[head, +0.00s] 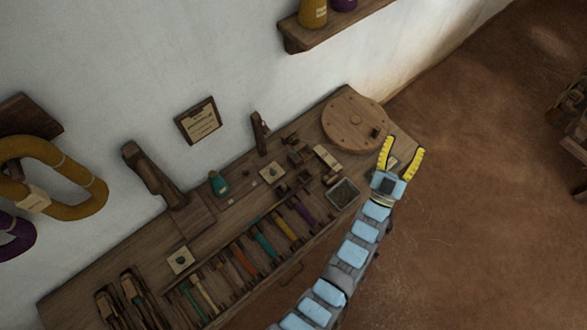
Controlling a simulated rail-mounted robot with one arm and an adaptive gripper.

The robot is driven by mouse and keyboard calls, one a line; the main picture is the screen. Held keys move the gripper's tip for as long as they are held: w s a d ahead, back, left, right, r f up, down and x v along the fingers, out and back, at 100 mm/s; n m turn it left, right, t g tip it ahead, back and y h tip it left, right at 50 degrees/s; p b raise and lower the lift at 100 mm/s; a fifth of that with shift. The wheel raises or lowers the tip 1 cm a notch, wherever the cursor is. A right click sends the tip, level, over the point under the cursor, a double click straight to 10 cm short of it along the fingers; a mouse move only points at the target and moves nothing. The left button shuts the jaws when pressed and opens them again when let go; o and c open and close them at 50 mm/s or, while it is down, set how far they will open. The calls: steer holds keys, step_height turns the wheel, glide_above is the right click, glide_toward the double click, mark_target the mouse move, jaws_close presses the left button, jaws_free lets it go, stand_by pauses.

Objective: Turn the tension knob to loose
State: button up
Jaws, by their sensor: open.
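My gripper (404,146) is open, with its two yellow fingers spread and nothing between them. It is at the right end of the wooden bench, just right of a round wooden disc. The disc (349,118) has a small dark knob (375,132) near its right edge, close to my left finger; I cannot tell if they touch. Two pale square plates with small dark centres are on the bench, one near the middle (273,172) and one at the lower left (181,260). I cannot tell which part is the tension knob, nor its setting.
The bench (85,294) runs along a white wall and holds a rack of coloured bobbins (264,245), a green bottle (218,183) and a grey tray (342,193). A shelf (330,30) juts out above.

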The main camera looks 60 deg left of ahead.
steer(key=w+a+f+m+g+h+b, duration=0.1)
steer(key=w+a+f+g+h+b, duration=0.15)
steer(key=w+a+f+b, duration=0.5)
steer(key=w+a+f+m+g+h+b, duration=0.1)
steer(key=w+a+f+g+h+b, duration=0.25)
steer(key=a, duration=0.65)
steer(key=w+a+f+m+g+h+b, duration=0.1)
steer(key=w+a+f+g+b, duration=0.3)
steer(key=a+f, duration=0.45)
steer(key=m+g+h+b, duration=0.4)
steer(key=g+h+b, duration=0.2)
steer(key=g+b, duration=0.75)
glide_toward(272, 170)
steer(key=shift+t, duration=0.85)
steer(key=f+b, duration=0.2)
steer(key=f, duration=0.1)
steer(key=s+f+b, duration=0.1)
steer(key=f+b, duration=0.1)
steer(key=f, duration=0.1)
steer(key=f+b, duration=0.2)
steer(key=f, duration=0.2)
steer(key=shift+s+d+b, duration=0.2)
steer(key=shift+d+b, duration=0.1)
steer(key=shift+b, duration=0.1)
steer(key=shift+c, duration=0.2)
jaws_close()
